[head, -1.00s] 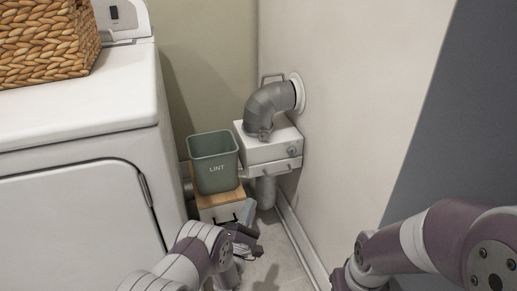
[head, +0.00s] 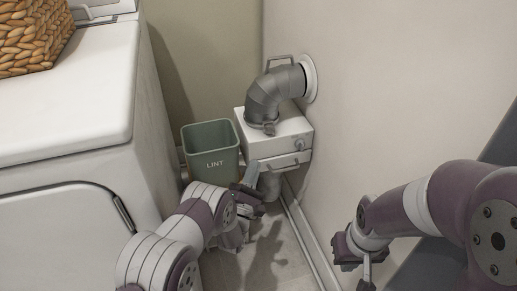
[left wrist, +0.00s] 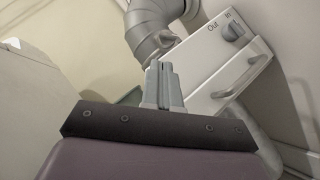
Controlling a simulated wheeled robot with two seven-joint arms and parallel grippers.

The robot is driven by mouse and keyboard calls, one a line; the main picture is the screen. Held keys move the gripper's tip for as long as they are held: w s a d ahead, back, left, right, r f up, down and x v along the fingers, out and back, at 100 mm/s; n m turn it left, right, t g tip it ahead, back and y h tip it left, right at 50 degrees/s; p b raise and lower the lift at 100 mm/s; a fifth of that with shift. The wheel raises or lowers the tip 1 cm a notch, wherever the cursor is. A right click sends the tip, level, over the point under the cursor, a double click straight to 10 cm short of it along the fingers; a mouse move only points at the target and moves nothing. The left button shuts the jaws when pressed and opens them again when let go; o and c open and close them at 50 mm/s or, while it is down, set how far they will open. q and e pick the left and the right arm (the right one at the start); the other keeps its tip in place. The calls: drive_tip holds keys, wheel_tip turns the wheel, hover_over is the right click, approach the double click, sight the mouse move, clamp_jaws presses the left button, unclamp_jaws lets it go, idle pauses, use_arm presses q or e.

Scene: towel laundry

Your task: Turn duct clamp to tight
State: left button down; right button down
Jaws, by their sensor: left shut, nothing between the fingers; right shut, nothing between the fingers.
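The duct clamp (head: 268,128) is a grey band with a small tab where the grey elbow duct (head: 270,95) meets the top of a white box (head: 262,143). In the left wrist view the clamp (left wrist: 158,42) shows just beyond my fingertips, partly hidden by them. My left gripper (head: 252,172) is shut and empty, in front of and below the box, apart from the clamp. Its closed fingers (left wrist: 161,66) point up toward the duct in the left wrist view. My right gripper (head: 352,262) is low at the right, far from the clamp, shut and empty.
A green LINT bin (head: 212,150) stands left of the box. A white washer or dryer (head: 70,120) with a wicker basket (head: 32,38) fills the left. A wall (head: 390,90) borders the right. The box has a knob (head: 300,144) and a front handle (head: 290,163).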

sight(267, 130)
use_arm(q)
drive_tip(key=b+x, duration=0.3)
drive_tip(key=x, duration=0.5)
drive_tip(key=shift+w, duration=0.15)
drive_tip(key=shift+w+d+r, duration=0.15)
drive_tip(key=shift+w+r, duration=0.1)
drive_tip(key=shift+r, duration=0.05)
drive_tip(key=shift+d+r+m+g+h+p, duration=0.1)
drive_tip(key=shift+r+m+g+h+p, duration=0.2)
drive_tip(key=shift+m+p, duration=0.25)
